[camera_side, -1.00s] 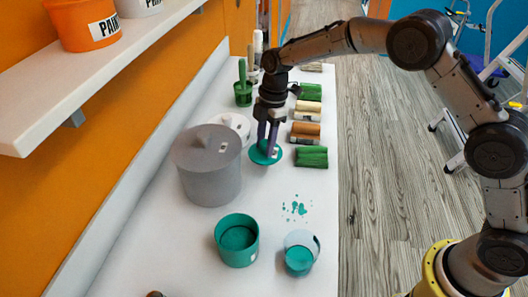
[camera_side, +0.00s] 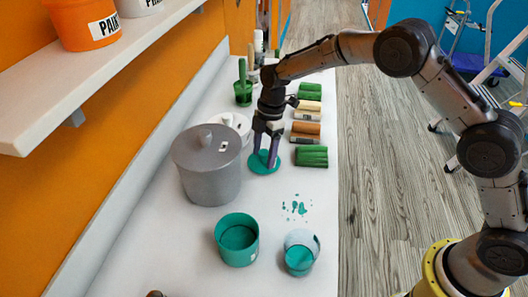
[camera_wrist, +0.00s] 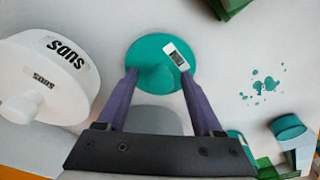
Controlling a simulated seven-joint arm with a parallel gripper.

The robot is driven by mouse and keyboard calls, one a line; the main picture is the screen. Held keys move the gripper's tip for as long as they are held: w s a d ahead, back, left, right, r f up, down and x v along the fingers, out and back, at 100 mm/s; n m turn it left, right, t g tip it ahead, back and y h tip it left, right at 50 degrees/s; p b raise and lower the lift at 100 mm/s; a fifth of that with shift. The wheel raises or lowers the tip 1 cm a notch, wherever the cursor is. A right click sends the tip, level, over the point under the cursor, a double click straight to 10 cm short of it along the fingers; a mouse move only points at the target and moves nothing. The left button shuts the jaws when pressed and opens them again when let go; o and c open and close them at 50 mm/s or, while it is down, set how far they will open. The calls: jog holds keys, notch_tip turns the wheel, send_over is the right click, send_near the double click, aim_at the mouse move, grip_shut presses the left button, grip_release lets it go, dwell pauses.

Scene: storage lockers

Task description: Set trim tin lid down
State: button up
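The trim tin lid (camera_side: 257,167) is a round teal disc with a knob. In the side view it lies flat on the white worktop, right of the grey pot. My gripper (camera_side: 264,158) points down over it. In the wrist view the lid (camera_wrist: 151,49) lies under my fingertips, with a white label at its right. My gripper (camera_wrist: 158,77) is open there, one finger on each side of the knob, with a small gap showing. An open teal tin (camera_side: 237,252) stands nearer the camera, with teal paint inside.
A grey lidded pot (camera_side: 207,180) stands close left of my gripper. A white SUDS tub (camera_wrist: 42,78) is left in the wrist view.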

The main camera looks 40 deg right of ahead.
jog(key=s+d+r+m+t, duration=0.1)
jog(key=s+d+r+m, duration=0.15)
jog(key=r, duration=0.75)
jog(key=s+d+r+m, duration=0.1)
jog(key=s+d+r, duration=0.2)
jog(key=r, duration=0.6)
jog(key=s+d+r+m+t, duration=0.1)
jog(key=s+d+r+m, duration=0.15)
jog(key=s, duration=0.25)
jog(key=s+d+r+m+t, duration=0.1)
jog(key=s+r+m, duration=0.15)
jog(key=s, duration=0.25)
jog(key=s+d+f+m+t+h, duration=0.1)
jog(key=s+m, duration=0.3)
jog(key=s, duration=0.6)
jog(key=s+d+f+m+t, duration=0.1)
jog(key=s+d+f+m, duration=0.2)
jog(key=s, duration=0.7)
jog(key=shift+d+m+t+h, duration=0.3)
jog(key=shift+d+m+h, duration=0.1)
jog(key=shift+m, duration=0.85)
